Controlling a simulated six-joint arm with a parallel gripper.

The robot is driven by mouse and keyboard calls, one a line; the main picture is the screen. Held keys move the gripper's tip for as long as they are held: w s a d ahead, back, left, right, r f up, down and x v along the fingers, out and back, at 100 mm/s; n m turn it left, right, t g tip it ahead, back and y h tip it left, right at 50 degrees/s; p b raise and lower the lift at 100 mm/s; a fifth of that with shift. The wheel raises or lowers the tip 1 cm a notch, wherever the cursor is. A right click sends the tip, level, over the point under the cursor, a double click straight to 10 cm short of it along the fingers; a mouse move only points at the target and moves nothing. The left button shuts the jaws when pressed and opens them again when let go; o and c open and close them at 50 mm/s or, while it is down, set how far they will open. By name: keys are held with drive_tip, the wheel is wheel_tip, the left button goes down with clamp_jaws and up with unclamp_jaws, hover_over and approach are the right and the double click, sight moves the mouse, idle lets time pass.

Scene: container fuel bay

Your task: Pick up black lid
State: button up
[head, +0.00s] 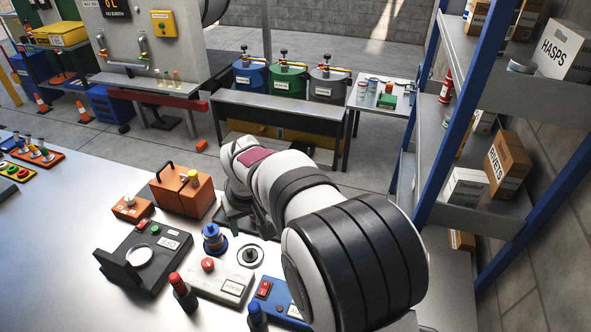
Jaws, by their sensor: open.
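A small round lid-like piece (250,256) with a dark knob in a pale ring lies on the white worktop. It may be the black lid, but it is too small to be sure. My gripper (238,222) hangs pointing down just beyond it, between the orange box and my arm. My arm partly hides the gripper. Its jaws are open, and I see nothing held between them.
The orange box (182,190) with a black handle stands left of my gripper. A blue-topped valve (214,238), a black scale-like device (147,256) and a grey panel with a red button (219,276) crowd the worktop.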

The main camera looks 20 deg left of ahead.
sight(249, 251)
drive_tip(key=x, duration=1.6)
drive_tip(key=shift+w+f, duration=0.1)
drive_tip(key=shift+w, duration=0.2)
clamp_jaws()
